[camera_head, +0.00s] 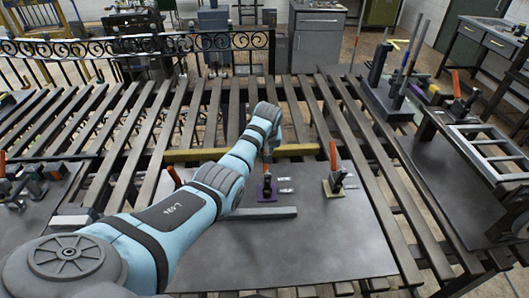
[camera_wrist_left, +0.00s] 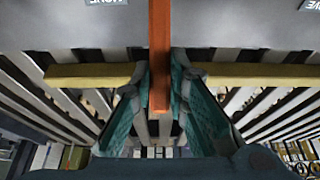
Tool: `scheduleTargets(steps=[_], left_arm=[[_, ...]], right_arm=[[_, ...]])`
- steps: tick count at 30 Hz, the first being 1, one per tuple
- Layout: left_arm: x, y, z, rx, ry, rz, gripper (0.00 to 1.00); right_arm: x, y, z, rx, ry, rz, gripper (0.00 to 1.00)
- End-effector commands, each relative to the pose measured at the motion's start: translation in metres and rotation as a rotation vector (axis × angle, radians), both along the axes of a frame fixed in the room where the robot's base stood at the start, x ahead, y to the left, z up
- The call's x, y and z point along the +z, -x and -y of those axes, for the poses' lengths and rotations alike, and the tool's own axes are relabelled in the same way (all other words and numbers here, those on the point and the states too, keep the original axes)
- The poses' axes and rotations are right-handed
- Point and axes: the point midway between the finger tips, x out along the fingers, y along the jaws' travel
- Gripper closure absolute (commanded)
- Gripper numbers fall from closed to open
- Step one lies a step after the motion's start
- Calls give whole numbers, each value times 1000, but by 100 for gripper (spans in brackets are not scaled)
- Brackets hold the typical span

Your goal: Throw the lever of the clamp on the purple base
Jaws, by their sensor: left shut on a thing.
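The clamp on the purple base (camera_head: 267,191) stands on the grey metal plate, partly hidden by my left arm. My left gripper (camera_head: 268,152) is at its upper part, with its fingers mostly hidden behind the wrist in the head view. In the left wrist view, my left gripper (camera_wrist_left: 161,85) is shut on the orange lever (camera_wrist_left: 160,50), with one teal-padded finger on each side. The lever's end shows between the fingers. My right gripper is not in view.
A clamp with a raised orange lever on a pale base (camera_head: 338,186) stands to the right. Another orange lever (camera_head: 173,175) stands to the left. A yellow bar (camera_head: 298,150) lies behind, and a grey bar (camera_head: 262,212) lies in front. The plate's front right is clear.

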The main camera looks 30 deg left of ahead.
Motion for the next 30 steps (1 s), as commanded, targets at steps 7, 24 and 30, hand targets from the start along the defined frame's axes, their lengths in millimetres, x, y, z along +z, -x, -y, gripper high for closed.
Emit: scheduleTargets(steps=[7,24,30], left_arm=[[2,3,1,1,-19,22,100],[13,15,12,-3,-133,175,100],[17,26,20,-1,-225,297,100]], right_arm=[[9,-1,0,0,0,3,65],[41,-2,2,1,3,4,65],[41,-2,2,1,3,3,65]])
